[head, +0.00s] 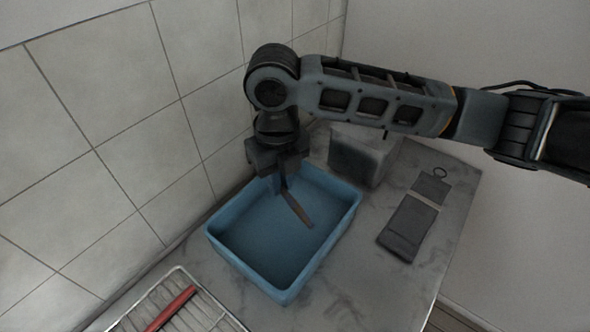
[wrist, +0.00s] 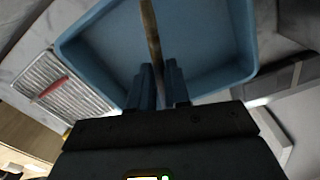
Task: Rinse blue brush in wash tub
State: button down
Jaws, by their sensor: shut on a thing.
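The wash tub (head: 242,277) is a blue rectangular basin on a grey marbled counter against the tiled wall. In the wrist view the tub (wrist: 215,82) fills the upper middle. My gripper (head: 279,183) is above the tub, pointing down, and shut on a thin brownish stick (head: 297,209), which I take to be the brush. The stick slants down over the tub's inside; I cannot tell if its end touches the bottom. In the wrist view the stick (wrist: 150,32) runs up from between the fingers (wrist: 158,88). No blue part of the brush shows.
A wire rack (head: 205,312) with a red-handled thing (head: 172,308) on it is at the front left. A grey box (head: 362,152) stands behind the tub. A dark flat item (head: 408,228) lies right of it. The counter's front right is clear.

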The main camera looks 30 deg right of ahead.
jog(key=shift+f+b, duration=3.8)
jog(key=shift+f, duration=1.75)
jog(key=shift+r, duration=0.15)
jog(key=shift+r+p, duration=3.6)
jog(key=shift+r, duration=1.4)
jog(key=shift+r, duration=0.1)
